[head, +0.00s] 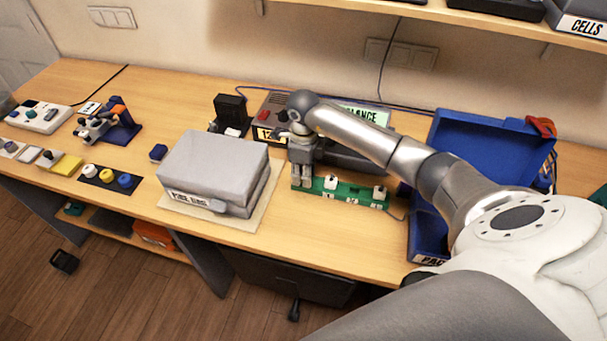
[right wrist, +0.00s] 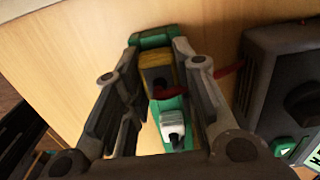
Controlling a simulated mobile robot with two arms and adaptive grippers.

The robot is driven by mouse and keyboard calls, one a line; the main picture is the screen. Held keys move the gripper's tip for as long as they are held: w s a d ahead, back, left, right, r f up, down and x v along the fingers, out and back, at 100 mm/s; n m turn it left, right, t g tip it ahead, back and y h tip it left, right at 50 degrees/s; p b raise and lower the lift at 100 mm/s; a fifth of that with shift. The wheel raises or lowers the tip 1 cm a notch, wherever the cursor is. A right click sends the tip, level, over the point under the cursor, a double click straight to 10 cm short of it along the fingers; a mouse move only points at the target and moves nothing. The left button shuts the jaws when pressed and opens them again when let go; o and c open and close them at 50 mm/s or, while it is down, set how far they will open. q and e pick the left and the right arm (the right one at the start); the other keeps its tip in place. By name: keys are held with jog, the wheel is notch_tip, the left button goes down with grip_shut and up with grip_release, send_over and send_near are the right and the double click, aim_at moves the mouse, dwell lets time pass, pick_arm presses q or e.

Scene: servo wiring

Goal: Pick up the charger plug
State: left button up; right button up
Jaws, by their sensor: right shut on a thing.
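The charger plug (right wrist: 156,66), a yellow block with a dark hollow and a red lead running off to the right, sits between the fingertips of my right gripper (right wrist: 158,54) in the right wrist view. The gripper is shut on it. A green board (head: 338,190) with several small white-and-black sockets lies below; its near socket (right wrist: 172,128) shows in the right wrist view. In the head view my right gripper (head: 302,181) is at the board's left end, fingers pointing down, and hides the plug. I cannot tell whether the plug touches the board. My left gripper is not in view.
A grey case (head: 213,166) lies on a beige mat close left of the board. An open blue box (head: 490,145) stands to the right, under my arm. A device with a green label (head: 366,116) stands behind. A shelf (head: 470,15) hangs above.

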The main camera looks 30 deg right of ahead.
jog(key=shift+r+b, duration=0.35)
notch_tip(320, 180, up, 2)
jog(key=shift+w+b, duration=0.1)
jog(key=shift+b, duration=0.75)
jog(key=s+a+r+b, duration=0.3)
jog(key=s+a+r, duration=0.6)
jog(key=s+r, duration=0.1)
jog(key=shift+s+r, duration=0.15)
jog(key=shift+s, duration=0.3)
